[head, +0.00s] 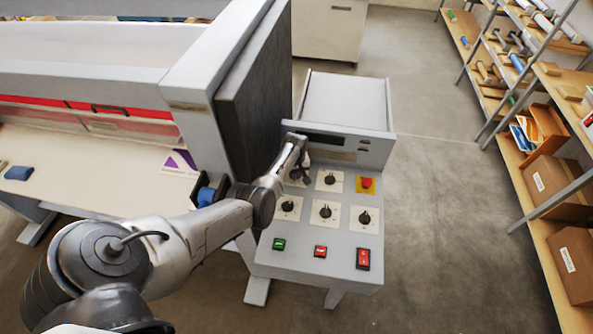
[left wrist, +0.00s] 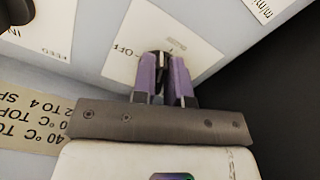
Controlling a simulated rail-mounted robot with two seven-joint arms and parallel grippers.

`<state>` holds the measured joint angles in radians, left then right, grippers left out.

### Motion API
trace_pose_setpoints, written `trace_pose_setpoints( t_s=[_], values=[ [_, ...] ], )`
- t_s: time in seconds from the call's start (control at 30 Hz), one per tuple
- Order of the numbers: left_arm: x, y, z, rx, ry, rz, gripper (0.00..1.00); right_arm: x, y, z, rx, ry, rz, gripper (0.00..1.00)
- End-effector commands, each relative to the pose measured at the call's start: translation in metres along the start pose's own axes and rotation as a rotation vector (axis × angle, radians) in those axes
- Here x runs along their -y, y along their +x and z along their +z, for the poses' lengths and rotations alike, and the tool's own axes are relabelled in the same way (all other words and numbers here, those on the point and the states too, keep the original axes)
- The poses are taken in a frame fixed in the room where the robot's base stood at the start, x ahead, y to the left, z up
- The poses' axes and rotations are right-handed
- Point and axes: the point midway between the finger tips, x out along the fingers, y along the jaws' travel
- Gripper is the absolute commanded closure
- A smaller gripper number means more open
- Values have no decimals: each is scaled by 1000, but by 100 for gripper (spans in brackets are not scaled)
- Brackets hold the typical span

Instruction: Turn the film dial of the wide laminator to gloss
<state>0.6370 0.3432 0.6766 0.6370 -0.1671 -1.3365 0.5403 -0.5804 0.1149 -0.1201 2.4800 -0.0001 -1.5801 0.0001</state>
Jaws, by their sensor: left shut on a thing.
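The wide laminator's control panel (head: 342,240) stands at the right end of the big machine, with several black dials. My left gripper (head: 304,172) is at the upper-left dial, which the gripper partly hides in the head view. In the left wrist view the purple fingers (left wrist: 164,78) are shut on a dark knob (left wrist: 158,60) over a white label plate (left wrist: 140,35). I cannot read the dial's setting. My right gripper is not in view.
Close by are another upper dial (head: 329,178), a red stop button (head: 366,183) on yellow, and lower dials (head: 325,211). Green (head: 278,244) and red (head: 320,251) buttons sit below. A dark side wall (head: 253,90) rises left of the panel. Shelves (head: 530,150) stand right, across clear floor.

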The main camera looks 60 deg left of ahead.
Motion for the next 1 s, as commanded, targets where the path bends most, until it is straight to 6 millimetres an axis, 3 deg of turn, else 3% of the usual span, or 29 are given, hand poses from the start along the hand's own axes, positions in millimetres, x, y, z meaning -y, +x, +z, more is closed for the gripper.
trace_pose_setpoints(
  t_s=[0.5,1.0],
  values=[
    [5,-2,-1,2,334,-2,100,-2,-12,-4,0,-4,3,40],
    [5,-1,-1,2,410,0,100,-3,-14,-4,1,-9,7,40]
  ],
)
